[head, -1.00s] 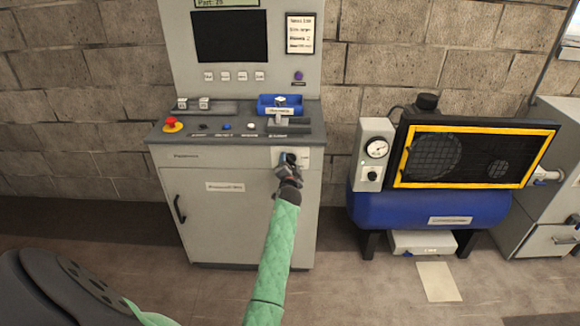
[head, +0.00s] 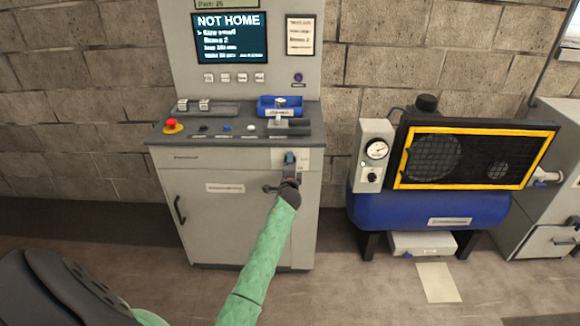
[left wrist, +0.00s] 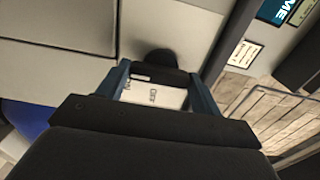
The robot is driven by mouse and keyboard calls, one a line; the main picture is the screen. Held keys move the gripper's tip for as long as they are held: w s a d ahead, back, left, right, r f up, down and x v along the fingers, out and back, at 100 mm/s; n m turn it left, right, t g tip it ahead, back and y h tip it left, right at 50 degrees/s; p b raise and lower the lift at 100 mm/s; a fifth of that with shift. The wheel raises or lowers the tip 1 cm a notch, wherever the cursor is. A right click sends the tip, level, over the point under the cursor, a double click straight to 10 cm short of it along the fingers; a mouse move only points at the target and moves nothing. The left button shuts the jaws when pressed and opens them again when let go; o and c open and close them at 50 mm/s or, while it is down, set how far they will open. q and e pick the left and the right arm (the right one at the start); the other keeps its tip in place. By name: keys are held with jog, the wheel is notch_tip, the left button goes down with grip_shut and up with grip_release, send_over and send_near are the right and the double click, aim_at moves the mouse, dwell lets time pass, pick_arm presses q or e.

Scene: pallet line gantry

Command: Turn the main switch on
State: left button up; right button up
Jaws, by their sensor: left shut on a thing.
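The main switch is on a pale plate (head: 305,157) at the upper right of the grey cabinet front (head: 240,215). My left gripper (head: 290,162) is at that plate, its arm reaching up from the bottom of the head view, and it hides most of the switch there. In the left wrist view the black switch knob (left wrist: 157,60) sits between the two blue-grey fingers, which are shut on it. A white label reading OFF (left wrist: 155,94) shows just below the knob. The console screen (head: 231,38) is lit and reads NOT HOME. My right gripper is not in view.
The console top holds a red stop button (head: 172,125), a blue tray (head: 279,106) and small controls. A blue compressor tank (head: 430,208) with a yellow-framed guard (head: 480,155) stands to the right. The floor before the cabinet is clear.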

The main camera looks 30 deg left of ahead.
pick_arm(q)
jog(key=shift+f, duration=0.1)
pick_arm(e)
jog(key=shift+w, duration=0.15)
pick_arm(q)
jog(key=o, duration=1)
jog(key=b+v, duration=0.1)
jog(key=v, duration=0.7)
jog(key=shift+a+b, duration=0.1)
jog(key=shift+b, duration=0.3)
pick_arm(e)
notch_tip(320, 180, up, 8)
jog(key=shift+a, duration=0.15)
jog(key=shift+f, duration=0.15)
